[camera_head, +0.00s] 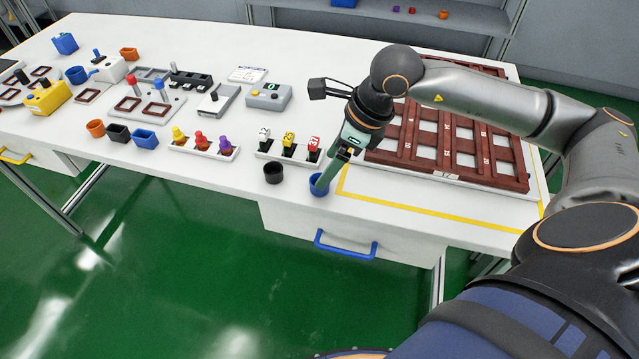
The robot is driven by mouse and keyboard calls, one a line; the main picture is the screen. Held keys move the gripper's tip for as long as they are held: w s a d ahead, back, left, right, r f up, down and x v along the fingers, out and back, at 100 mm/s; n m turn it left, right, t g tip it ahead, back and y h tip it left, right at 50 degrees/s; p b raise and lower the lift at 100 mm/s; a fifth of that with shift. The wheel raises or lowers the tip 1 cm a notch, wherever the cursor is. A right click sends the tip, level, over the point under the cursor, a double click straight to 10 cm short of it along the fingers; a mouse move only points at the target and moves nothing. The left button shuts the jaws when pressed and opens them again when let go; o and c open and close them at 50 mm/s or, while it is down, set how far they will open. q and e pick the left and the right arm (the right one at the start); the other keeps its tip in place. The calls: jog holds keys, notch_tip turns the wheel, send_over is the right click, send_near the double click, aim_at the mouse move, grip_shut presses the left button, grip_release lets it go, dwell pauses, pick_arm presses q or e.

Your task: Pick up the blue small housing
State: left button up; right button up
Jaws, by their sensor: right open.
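A small blue round cup-like housing (316,191) stands on the white table near its front edge, just left of the yellow line. My right gripper (322,181) points down at it, with its fingertips at the housing's rim. The fingers hide part of the housing, and I cannot tell whether they touch it. The right gripper is open. My left gripper is not in view.
A black round cup (273,173) stands close to the left of the blue housing. A dark red slotted frame (447,146) lies to the right. Colored pieces in white holders (268,154) stand behind the cups. A drawer with a blue handle (346,246) is below.

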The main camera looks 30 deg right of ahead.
jog(key=x, duration=0.5)
jog(key=shift+d+f, duration=0.2)
grip_shut()
dwell(0.5)
